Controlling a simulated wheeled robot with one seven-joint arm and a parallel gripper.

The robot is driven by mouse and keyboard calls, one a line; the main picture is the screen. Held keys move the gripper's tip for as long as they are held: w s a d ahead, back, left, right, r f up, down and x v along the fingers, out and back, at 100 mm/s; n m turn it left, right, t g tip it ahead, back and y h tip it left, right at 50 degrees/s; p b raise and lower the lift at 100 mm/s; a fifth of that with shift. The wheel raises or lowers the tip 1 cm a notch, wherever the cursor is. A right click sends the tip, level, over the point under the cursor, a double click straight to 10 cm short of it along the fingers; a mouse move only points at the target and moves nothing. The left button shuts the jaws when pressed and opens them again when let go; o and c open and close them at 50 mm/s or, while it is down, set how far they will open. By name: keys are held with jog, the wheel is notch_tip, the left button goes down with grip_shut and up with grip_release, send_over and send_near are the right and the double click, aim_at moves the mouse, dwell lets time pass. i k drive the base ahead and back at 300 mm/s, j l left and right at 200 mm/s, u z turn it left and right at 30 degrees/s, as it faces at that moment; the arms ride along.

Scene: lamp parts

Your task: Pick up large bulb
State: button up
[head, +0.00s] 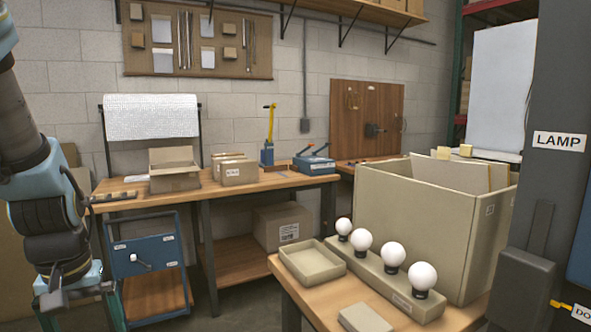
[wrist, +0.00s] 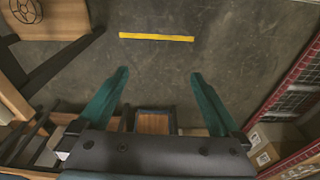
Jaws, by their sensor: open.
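Several round white bulbs with dark bases stand upright in a row on a beige holder (head: 370,276) on the near right table. They look larger from back left to front right. The front right bulb (head: 422,277) appears the largest, though it is also nearest the camera. The back left bulb (head: 343,227) appears the smallest. My gripper shows at the lower left of the head view, far left of the bulbs. In the wrist view my gripper (wrist: 160,95) is open and empty, its two green fingers apart above the grey floor. No bulb shows in the wrist view.
A shallow beige tray (head: 306,262) sits left of the holder. A large beige box (head: 420,222) stands behind the bulbs. A small beige block (head: 366,318) lies in front. A blue cart (head: 145,262) stands near my arm. A dark LAMP-labelled post (head: 555,170) rises at right.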

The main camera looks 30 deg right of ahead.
aim_at(361, 239)
jog(key=z, duration=3.4)
jog(key=i+l, duration=0.65)
jog(key=u, duration=1)
jog(key=l+u, duration=0.1)
jog(key=u, duration=0.9)
jog(key=l+u, duration=0.1)
jog(key=u, duration=1.9)
jog(key=k, duration=0.05)
